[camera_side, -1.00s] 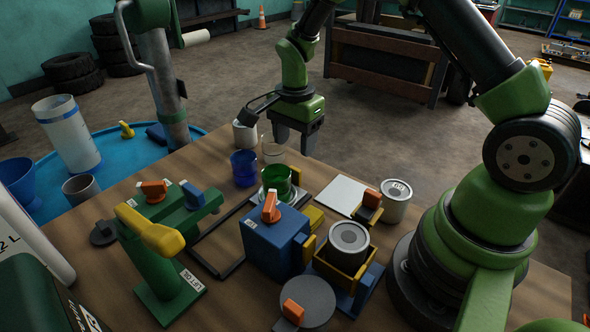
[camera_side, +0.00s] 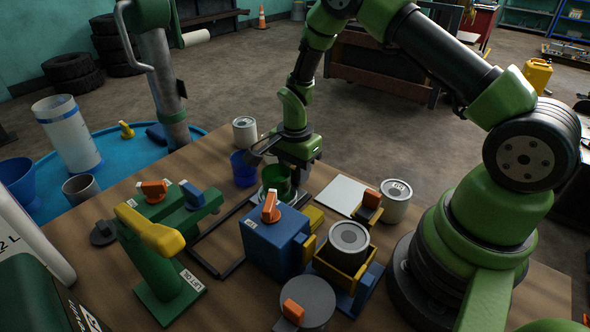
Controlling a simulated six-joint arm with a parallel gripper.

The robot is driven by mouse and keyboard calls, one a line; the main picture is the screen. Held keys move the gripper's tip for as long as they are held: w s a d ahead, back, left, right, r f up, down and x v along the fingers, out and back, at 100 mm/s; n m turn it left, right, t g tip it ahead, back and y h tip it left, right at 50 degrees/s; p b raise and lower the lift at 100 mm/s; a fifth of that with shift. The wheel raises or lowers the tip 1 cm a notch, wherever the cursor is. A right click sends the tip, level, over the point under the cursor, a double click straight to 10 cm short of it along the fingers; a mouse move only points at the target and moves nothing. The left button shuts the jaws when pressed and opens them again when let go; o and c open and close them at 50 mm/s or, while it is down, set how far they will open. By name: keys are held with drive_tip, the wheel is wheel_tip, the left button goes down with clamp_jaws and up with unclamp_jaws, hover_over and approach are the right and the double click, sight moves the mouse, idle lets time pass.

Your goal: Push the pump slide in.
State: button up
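A blue box (camera_side: 272,245) with an orange lever (camera_side: 271,208) on top stands mid-table, with yellow pieces (camera_side: 313,218) at its right side. Next to it, a yellow holder (camera_side: 340,268) on a blue base carries a grey can (camera_side: 348,238). A small orange-topped block (camera_side: 371,199) sits behind it to the right. I cannot tell which part is the pump slide. My gripper (camera_side: 296,182) points down behind the blue box, beside a green cup (camera_side: 276,180) that partly hides it. Its fingertips are too hidden to show whether it is open or shut.
A green stand (camera_side: 160,265) with a yellow handle is at left. A blue cup (camera_side: 243,168) and a pale can (camera_side: 245,131) stand behind. A white plate (camera_side: 342,195) and another can (camera_side: 396,200) are at right. A grey disc (camera_side: 308,300) is in front.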

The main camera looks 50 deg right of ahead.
clamp_jaws()
drive_tip(key=a, duration=0.5)
drive_tip(key=o, duration=0.8)
unclamp_jaws()
wheel_tip(320, 180, up, 10)
